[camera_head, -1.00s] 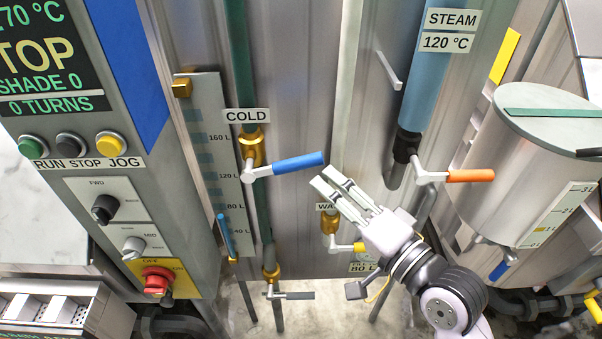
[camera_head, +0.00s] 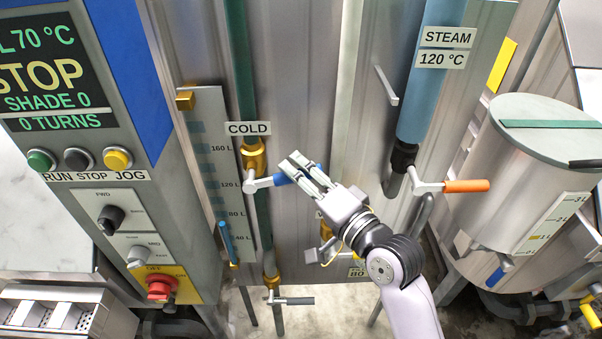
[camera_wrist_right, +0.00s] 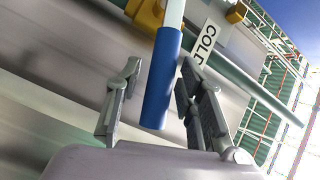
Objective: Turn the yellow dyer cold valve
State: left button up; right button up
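The cold valve is a brass body (camera_head: 253,157) on the green pipe under the COLD label (camera_head: 248,128). Its lever has a blue handle (camera_head: 283,179) pointing right, roughly level. My right gripper (camera_head: 296,171) is at the outer part of the blue handle and hides some of it. In the right wrist view the blue handle (camera_wrist_right: 162,80) lies between the two spread fingers (camera_wrist_right: 160,100), with gaps on both sides. The right gripper is open. My left gripper is in neither view.
A control panel (camera_head: 98,207) with buttons and a red stop knob stands left. A steam pipe (camera_head: 428,90) with an orange-handled valve (camera_head: 466,186) and a metal drum (camera_head: 530,170) are right. A grey lever (camera_head: 295,301) sits below the cold pipe.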

grip_shut()
jog(key=shift+f, duration=0.1)
dwell(0.5)
